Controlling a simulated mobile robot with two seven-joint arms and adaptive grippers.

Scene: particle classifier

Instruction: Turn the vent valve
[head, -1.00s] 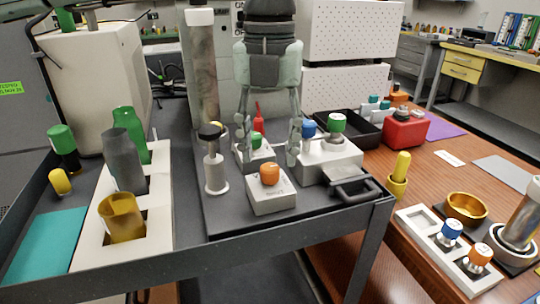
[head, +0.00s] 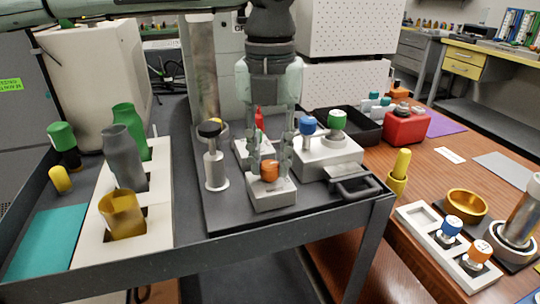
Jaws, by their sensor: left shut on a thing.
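An orange knob (head: 269,170) sits on a small white block (head: 272,193) near the front of the dark cart top. My left gripper (head: 269,166) reaches down from above with one finger on each side of the knob, shut on it. A larger white block (head: 327,160) to the right carries a blue knob (head: 308,125) and a green knob (head: 337,120). No label shows which of these is the vent valve. My right gripper is out of view.
A white post with a black cap (head: 214,170) stands close left of my gripper. A white rack (head: 120,225) holds cups on the left.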

